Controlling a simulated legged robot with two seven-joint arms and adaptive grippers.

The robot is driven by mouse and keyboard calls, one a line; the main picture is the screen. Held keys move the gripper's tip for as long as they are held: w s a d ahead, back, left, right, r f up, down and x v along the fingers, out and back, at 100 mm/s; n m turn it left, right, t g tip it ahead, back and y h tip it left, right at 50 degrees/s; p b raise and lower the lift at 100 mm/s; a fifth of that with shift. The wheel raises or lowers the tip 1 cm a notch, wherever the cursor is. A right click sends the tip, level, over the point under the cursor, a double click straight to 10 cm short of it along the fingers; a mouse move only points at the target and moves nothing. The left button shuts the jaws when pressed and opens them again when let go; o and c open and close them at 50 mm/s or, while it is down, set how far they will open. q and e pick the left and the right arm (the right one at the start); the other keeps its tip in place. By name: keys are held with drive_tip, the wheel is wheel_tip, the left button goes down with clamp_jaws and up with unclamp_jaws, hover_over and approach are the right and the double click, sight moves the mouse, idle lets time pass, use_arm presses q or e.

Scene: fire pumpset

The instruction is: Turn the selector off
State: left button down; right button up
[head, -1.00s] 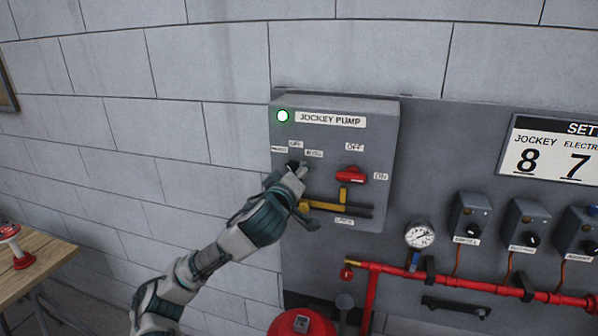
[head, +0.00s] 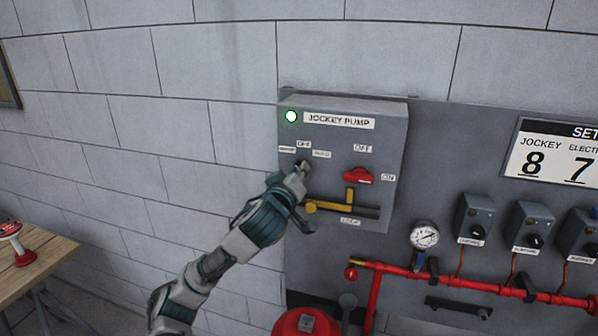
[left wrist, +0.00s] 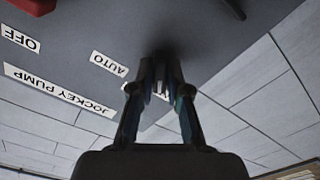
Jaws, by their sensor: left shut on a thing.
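The grey jockey pump control box (head: 393,130) hangs on the wall panel, with a lit green lamp (head: 291,116). Its small dark selector (head: 303,164) sits on the left of the front, under the MANUAL, OFF and AUTO labels. My left gripper (head: 301,172) reaches it from the lower left and is shut on it. In the left wrist view, the gripper's fingers (left wrist: 160,82) close together at the box face, below the upside-down AUTO label. They hide most of the selector, so I cannot tell where it points. My right gripper is not in view.
A red switch (head: 358,175) and a yellow lever (head: 349,198) are just right of my gripper. A gauge (head: 424,235), red pipe (head: 460,285) and several small control boxes stand further right. A wooden table (head: 35,267) is at the lower left.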

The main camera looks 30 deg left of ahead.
use_arm(q)
drive_tip(key=shift+s+a+r+m+p, duration=0.1)
drive_tip(key=shift+r+m+p, duration=0.15)
drive_tip(key=shift+m+p, duration=1.05)
drive_tip(key=shift+a+r+m+p, duration=0.15)
drive_tip(key=shift+m+p, duration=0.45)
drive_tip(key=shift+m, duration=1.4)
drive_tip(key=c, duration=1.2)
unclamp_jaws()
drive_tip(key=shift+d, duration=0.1)
drive_tip(key=shift+c, duration=0.2)
drive_tip(key=shift+o, duration=0.5)
drive_tip(key=shift+w+f, duration=0.35)
drive_tip(key=shift+w, duration=0.1)
drive_tip(key=v, duration=1.1)
drive_tip(key=shift+s, duration=0.4)
drive_tip(key=shift+f, duration=0.15)
